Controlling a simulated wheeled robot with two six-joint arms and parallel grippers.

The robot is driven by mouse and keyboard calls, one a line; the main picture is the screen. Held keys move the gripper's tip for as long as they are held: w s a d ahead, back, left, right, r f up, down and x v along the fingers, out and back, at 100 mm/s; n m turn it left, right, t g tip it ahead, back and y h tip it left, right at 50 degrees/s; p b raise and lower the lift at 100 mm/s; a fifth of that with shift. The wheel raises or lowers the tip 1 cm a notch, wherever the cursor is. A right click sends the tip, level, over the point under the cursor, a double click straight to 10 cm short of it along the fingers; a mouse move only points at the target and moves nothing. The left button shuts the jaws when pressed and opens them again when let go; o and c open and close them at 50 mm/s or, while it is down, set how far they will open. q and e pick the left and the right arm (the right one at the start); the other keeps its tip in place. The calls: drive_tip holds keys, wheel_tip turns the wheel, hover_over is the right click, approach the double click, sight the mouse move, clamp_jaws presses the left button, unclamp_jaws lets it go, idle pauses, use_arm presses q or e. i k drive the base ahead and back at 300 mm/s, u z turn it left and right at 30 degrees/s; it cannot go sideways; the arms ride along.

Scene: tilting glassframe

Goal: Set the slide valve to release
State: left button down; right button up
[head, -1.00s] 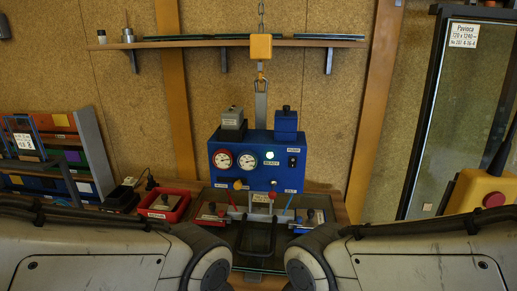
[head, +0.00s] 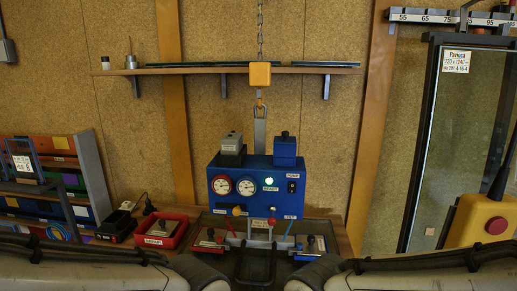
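A blue control box (head: 254,189) stands at the back of the bench, hanging hook above it. Neither gripper shows; only my arm links fill the bottom corners.
In front of the box is a dark frame fixture with a red lever (head: 230,228) and a blue lever (head: 289,228). A red bin (head: 161,233) stands left of it. A yellow box with a red button (head: 496,225) is at right, before a tall glass pane (head: 450,150).

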sight(237, 211)
drive_tip(key=k, duration=0.65)
drive_tip(key=z, duration=0.45)
drive_tip(key=i, duration=1.4)
drive_tip(key=u, duration=0.8)
